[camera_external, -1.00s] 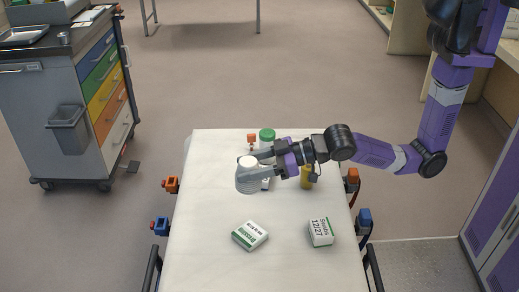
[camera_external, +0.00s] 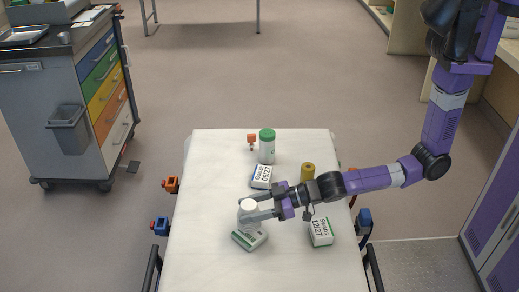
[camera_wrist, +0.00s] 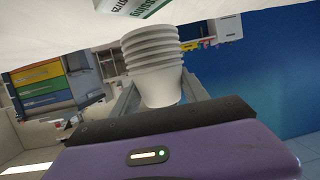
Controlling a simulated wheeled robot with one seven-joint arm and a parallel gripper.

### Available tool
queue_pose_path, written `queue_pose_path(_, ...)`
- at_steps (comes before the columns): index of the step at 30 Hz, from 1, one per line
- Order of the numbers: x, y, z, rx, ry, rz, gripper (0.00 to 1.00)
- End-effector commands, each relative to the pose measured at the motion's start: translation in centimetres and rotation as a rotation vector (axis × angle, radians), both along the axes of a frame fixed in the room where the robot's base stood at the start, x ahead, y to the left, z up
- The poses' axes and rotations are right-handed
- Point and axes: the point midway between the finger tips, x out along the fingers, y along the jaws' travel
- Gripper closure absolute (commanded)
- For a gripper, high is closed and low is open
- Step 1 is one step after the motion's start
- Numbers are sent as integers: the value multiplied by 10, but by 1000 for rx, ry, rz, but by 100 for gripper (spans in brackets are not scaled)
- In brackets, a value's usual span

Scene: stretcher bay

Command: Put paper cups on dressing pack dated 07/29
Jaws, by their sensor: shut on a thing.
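My gripper (camera_external: 249,214) is shut on a stack of white paper cups (camera_external: 249,207). The stack also shows between the fingers in the wrist view (camera_wrist: 151,50), its ribbed rims towards the sheet. A white and green pack (camera_external: 249,239) lies on the sheet just below the cups, partly hidden by them and the gripper. Its printed edge shows at the top of the wrist view (camera_wrist: 130,6), with lettering like "Dressing" and a date partly cut off. The cups look just above or at the pack; I cannot tell whether they touch it.
A pack marked 12/27 (camera_external: 320,232) lies to the right. A pack marked 06/27 (camera_external: 262,177) lies farther back, near a green-capped bottle (camera_external: 267,147) and a yellow-brown roll (camera_external: 307,172). The left side of the white-sheeted stretcher (camera_external: 205,190) is clear.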

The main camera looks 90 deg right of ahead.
Motion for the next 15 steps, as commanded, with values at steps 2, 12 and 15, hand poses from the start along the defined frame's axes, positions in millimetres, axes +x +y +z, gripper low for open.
queue_pose_path(2,0,0,-14,-2,4,1,88)
queue_pose_path(12,0,0,-39,-2,1,1,88)
queue_pose_path(15,0,0,-39,-1,1,0,88)
